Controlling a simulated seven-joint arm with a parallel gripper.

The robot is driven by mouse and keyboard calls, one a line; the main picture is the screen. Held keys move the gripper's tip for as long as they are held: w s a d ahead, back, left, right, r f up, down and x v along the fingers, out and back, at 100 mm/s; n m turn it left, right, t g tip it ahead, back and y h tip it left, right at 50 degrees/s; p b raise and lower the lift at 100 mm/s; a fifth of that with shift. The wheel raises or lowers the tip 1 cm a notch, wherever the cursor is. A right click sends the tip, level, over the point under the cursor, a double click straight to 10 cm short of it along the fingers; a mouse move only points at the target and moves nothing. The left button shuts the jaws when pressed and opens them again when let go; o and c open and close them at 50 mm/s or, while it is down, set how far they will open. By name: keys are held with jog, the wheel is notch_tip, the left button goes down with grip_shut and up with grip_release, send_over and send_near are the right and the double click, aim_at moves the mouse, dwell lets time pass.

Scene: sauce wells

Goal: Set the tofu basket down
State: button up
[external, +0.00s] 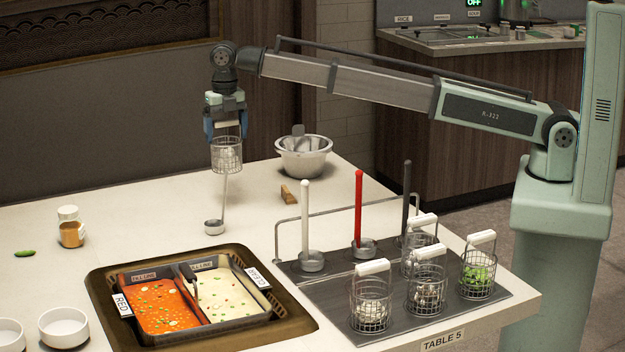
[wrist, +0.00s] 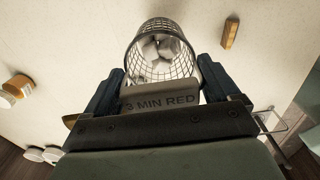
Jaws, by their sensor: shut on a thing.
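The tofu basket (external: 227,155) is a round wire mesh basket. My gripper (external: 226,126) is shut on its pale handle and holds it upright in the air above the back of the table. In the wrist view the basket (wrist: 160,52) holds several white cubes, and the handle (wrist: 160,97) between my gripper's fingers (wrist: 162,84) reads "3 MIN RED". The sunken pot (external: 188,298) at the front has an orange-red broth marked RED on the left and a creamy broth marked CLEAR on the right.
A small steel ladle (external: 214,227) is below the basket; I cannot tell whether they touch. A steel bowl (external: 303,160) and a wooden block (external: 290,195) are to the right. A dark rack (external: 325,288) holds several baskets. A jar (external: 71,228) stands left. Table between jar and ladle is clear.

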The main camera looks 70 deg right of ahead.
aim_at(227, 166)
jog(key=shift+f, duration=4.95)
jog(key=shift+f, duration=0.1)
jog(key=o, duration=1.4)
notch_tip(227, 166, up, 12)
jog(key=shift+r, duration=0.1)
